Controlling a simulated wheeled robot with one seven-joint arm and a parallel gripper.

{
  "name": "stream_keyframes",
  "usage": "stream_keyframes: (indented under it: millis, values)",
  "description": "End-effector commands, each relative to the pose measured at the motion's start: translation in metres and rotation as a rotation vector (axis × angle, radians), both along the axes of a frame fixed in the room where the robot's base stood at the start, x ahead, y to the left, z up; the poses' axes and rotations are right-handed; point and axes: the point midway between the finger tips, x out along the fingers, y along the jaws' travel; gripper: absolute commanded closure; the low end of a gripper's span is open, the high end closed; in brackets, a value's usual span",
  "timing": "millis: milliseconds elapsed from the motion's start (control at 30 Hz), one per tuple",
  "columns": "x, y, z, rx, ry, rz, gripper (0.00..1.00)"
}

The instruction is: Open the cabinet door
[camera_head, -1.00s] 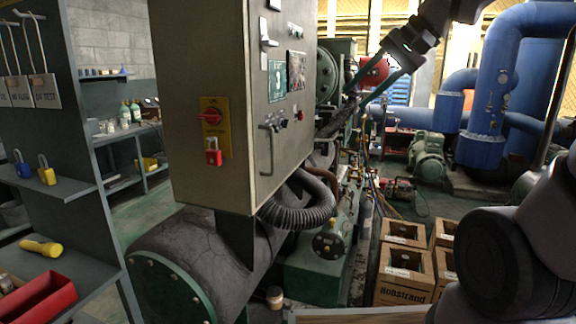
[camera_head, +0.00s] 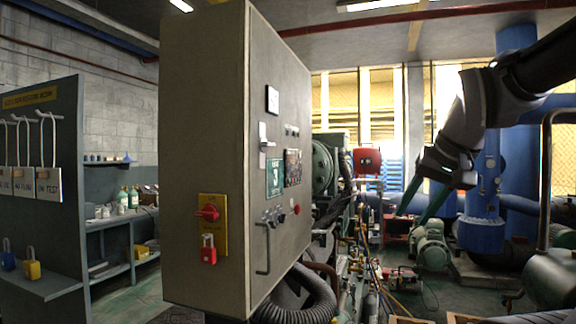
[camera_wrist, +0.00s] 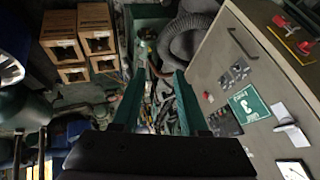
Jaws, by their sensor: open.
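The grey cabinet (camera_head: 205,120) stands left of centre in the head view. Its door face (camera_head: 290,110), turned to the right, appears shut. A bar handle (camera_head: 264,248) is low on the door and also shows in the wrist view (camera_wrist: 242,43). A silver latch handle (camera_head: 265,140) sits higher, also in the wrist view (camera_wrist: 293,131). A red rotary switch (camera_head: 208,212) and a red padlock (camera_head: 208,250) are on the adjoining side. My gripper (camera_head: 413,215) is open and empty, right of the door and apart from it. Its green fingers (camera_wrist: 158,75) show in the wrist view.
A thick ribbed hose (camera_head: 300,298) runs below the cabinet. Wooden crates (camera_wrist: 80,45) stand on the floor at upper left in the wrist view. Blue pipes and a green pump (camera_head: 432,245) are at the right. A shelf panel (camera_head: 45,200) with padlocks stands left.

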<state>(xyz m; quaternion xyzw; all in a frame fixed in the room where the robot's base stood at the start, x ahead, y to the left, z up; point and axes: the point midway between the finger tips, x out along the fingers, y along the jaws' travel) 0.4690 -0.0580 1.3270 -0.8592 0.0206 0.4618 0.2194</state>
Motion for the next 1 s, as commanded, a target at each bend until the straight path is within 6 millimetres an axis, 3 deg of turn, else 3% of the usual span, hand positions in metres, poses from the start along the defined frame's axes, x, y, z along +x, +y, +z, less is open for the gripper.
stream_keyframes:
  millis: [167, 267, 567, 800, 1000]
  values:
    - [0.007, 0.01, -0.009, 0.044, 0.066, -0.009, 0.55]
    - [0.017, 0.028, -0.026, 0.127, 0.184, -0.025, 0.55]
    - [0.058, 0.105, -0.077, 0.529, 0.636, -0.128, 0.55]
    - [0.105, 0.156, -0.102, 0.913, 0.961, -0.247, 0.55]
    - [0.159, 0.181, -0.118, 1.267, 1.184, -0.371, 0.55]
